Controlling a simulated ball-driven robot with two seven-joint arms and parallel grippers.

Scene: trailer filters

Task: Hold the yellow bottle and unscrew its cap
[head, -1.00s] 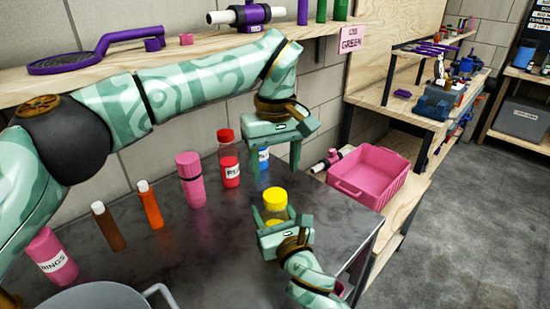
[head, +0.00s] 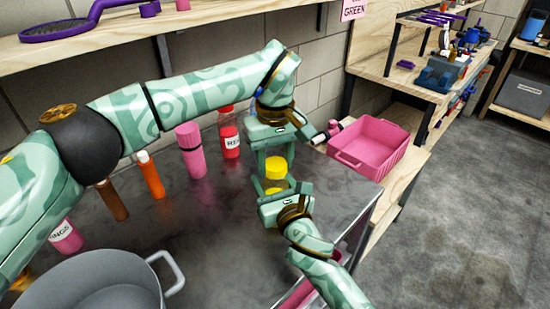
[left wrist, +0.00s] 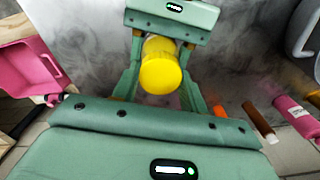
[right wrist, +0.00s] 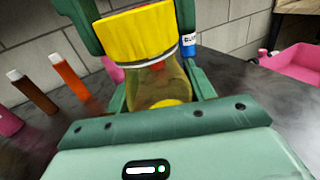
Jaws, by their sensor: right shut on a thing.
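The clear bottle (right wrist: 160,86) with a yellow cap (right wrist: 140,33) stands upright at the right end of the dark bench. My right gripper (head: 284,190) is shut on the bottle's body below the cap. My left gripper (head: 275,175) points down from above, with one finger on each side of the cap (head: 276,165). In the left wrist view the cap (left wrist: 161,67) lies between the left fingers, with narrow gaps beside it; the left gripper looks open. The bottle's lower part is largely hidden by the right gripper in the head view.
A pink bottle (head: 190,150), a red bottle (head: 230,142), an orange bottle (head: 151,175) and a brown one (head: 113,202) stand along the wall. A grey pot (head: 90,285) is at front left. A pink crate (head: 370,150) sits to the right.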

